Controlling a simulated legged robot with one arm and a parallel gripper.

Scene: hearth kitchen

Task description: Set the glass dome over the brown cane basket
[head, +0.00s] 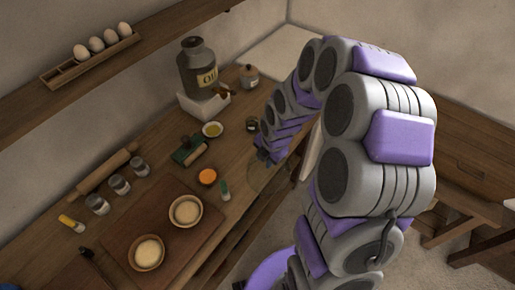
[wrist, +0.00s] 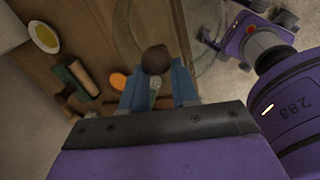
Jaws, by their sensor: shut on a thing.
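Two round baskets holding pale dough sit on a brown board at the lower left of the head view: one farther back (head: 185,211) and one nearer (head: 148,253). Both look tan-brown, and I cannot tell which is the brown cane basket. My gripper (head: 265,157) is at the counter's front edge, right of and behind both baskets. In the wrist view my gripper (wrist: 157,88) is shut on the brown knob of the glass dome (wrist: 124,28). The dome is faint and see-through below the gripper in the head view (head: 264,180). The wrist view shows neither basket clearly.

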